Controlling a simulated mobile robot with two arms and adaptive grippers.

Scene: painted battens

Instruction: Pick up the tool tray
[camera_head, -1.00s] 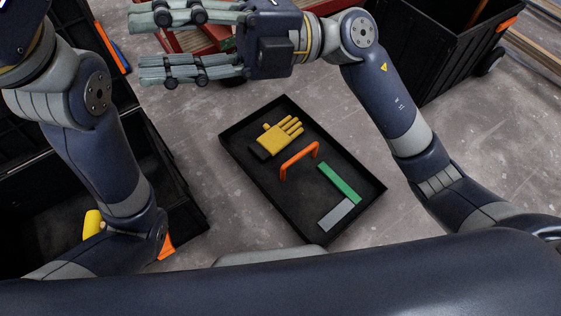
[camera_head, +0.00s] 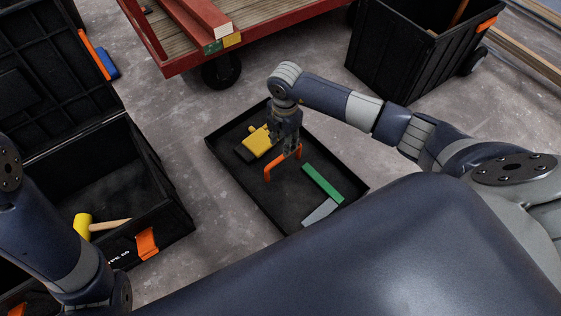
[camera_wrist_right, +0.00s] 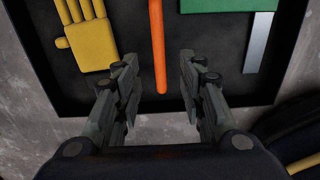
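The tool tray (camera_head: 229,168) is a shallow black tray lying flat on the floor. My right gripper (camera_head: 290,152) points down over the tray at the handle. In the right wrist view its fingers (camera_wrist_right: 158,75) are open, one on each side of the orange handle (camera_wrist_right: 157,45), with gaps showing. My left gripper is out of view; only part of the left arm shows.
An open black toolbox (camera_head: 165,200) with a yellow mallet (camera_head: 84,224) stands left of the tray. A red cart (camera_head: 180,62) with battens is behind it, and a black wheeled bin (camera_head: 405,60) at the back right. Bare floor surrounds the tray.

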